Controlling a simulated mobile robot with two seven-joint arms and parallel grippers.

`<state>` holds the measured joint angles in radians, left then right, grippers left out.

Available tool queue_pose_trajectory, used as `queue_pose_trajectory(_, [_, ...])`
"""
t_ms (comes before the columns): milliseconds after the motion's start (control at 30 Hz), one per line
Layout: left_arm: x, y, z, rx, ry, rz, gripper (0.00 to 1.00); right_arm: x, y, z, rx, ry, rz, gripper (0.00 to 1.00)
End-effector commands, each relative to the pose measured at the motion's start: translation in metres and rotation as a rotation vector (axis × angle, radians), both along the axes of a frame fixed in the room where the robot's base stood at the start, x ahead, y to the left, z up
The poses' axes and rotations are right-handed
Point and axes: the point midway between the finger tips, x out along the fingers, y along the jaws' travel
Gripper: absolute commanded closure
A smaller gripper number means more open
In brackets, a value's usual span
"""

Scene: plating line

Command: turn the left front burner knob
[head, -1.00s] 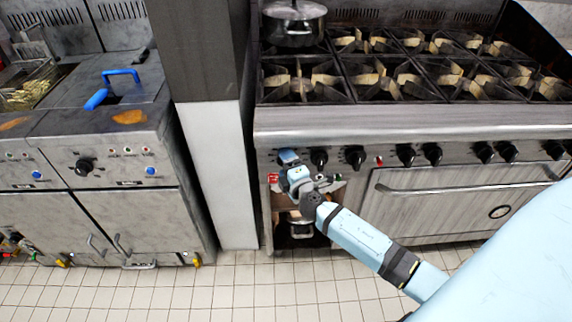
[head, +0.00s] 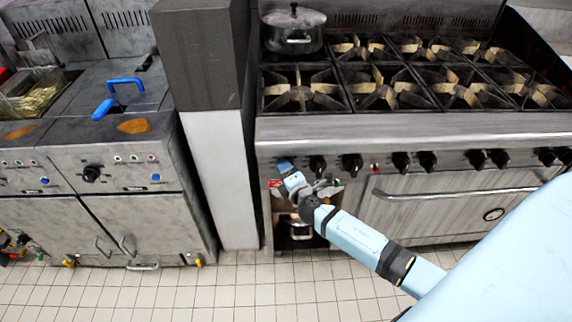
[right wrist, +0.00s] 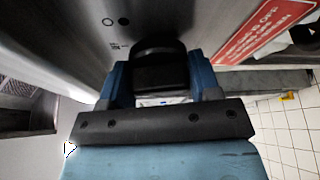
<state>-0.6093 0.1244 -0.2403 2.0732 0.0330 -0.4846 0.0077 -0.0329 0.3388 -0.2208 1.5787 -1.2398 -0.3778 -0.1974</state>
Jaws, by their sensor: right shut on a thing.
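The stove's front panel carries a row of black knobs. The left front burner knob (right wrist: 158,68) is black and shows in the right wrist view, between the blue fingers of my right gripper (right wrist: 160,88). The fingers are closed on its two sides. In the head view my right gripper (head: 285,164) is at the left end of the panel and hides this knob. The knob's pointer mark cannot be made out. My left gripper is not in view.
Another black knob (head: 317,166) sits just right of my gripper. A red label (right wrist: 268,30) is beside the held knob. A lidded pot (head: 293,36) stands on the back left burner. The oven handle (head: 450,193) juts out to the right. A fryer (head: 90,155) stands left of a pillar.

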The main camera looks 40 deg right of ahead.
Motion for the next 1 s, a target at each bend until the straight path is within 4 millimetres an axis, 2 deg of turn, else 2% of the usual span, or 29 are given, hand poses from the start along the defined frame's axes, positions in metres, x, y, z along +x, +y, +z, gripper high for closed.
queue_pose_trajectory(33, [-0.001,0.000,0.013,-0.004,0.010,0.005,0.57,0.000,0.000,0.010,-0.033,0.022,-0.001,0.67])
queue_pose_trajectory(333, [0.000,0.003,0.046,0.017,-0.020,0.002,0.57,0.000,0.000,0.008,-0.246,0.153,0.001,0.67])
queue_pose_trajectory(600, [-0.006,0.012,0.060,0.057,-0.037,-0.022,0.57,0.000,0.000,0.004,-0.385,0.237,0.001,0.67])
queue_pose_trajectory(1000, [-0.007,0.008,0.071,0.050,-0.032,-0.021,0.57,0.001,0.000,0.001,-0.460,0.281,-0.001,0.67])
